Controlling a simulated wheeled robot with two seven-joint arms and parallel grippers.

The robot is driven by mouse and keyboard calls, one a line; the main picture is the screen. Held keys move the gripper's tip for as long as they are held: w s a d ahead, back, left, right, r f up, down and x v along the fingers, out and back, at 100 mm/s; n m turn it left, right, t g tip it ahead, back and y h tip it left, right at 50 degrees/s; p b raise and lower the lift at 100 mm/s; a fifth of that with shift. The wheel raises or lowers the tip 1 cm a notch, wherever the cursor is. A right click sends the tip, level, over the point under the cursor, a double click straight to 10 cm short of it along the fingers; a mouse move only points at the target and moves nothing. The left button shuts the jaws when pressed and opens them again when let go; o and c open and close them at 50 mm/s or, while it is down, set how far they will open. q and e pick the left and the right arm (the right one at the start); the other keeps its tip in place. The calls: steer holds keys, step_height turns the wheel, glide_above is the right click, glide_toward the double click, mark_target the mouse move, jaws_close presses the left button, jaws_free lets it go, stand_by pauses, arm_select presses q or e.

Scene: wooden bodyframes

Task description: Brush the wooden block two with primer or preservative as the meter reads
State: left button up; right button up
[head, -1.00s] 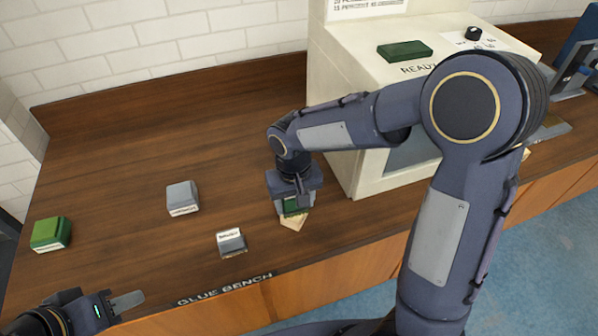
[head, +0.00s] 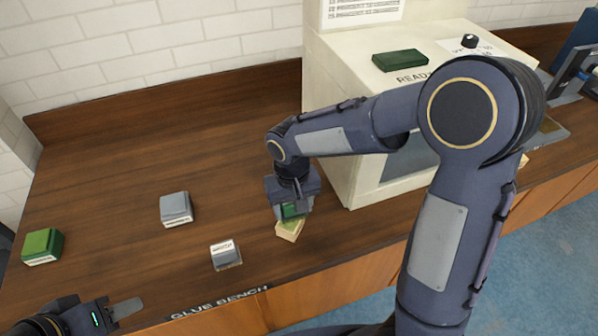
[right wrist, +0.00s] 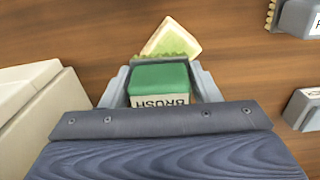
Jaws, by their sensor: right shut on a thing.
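My right gripper (head: 291,200) is shut on a green brush (right wrist: 160,85) with a white label reading BRUSH. The brush also shows in the head view (head: 293,211), just over or on a pale wooden block (head: 289,231) near the bench's front edge. In the right wrist view the block (right wrist: 172,42) lies just beyond the brush and has a light green patch on its top. I cannot tell whether brush and block touch. My left gripper (head: 120,308) is low at the left, away from these things; its jaw opening is unclear.
A green labelled box (head: 42,247), a grey labelled box (head: 176,209) and a grey labelled brush (head: 226,255) stand on the brown bench (head: 110,165). A cream machine (head: 335,75) marked READY, with a dark green block (head: 400,60) on top, stands right. The bench's back middle is clear.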

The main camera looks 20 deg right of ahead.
steer(key=shift+w+d, duration=0.55)
step_height(320, 180, up, 4)
steer(key=p, duration=0.3)
step_height(320, 180, up, 2)
steer(key=shift+w+d+r+p, duration=0.1)
steer(key=shift+w+p, duration=0.05)
steer(key=shift+p, duration=0.7)
steer(key=shift+r+p, duration=0.7)
steer(key=shift+r, duration=0.25)
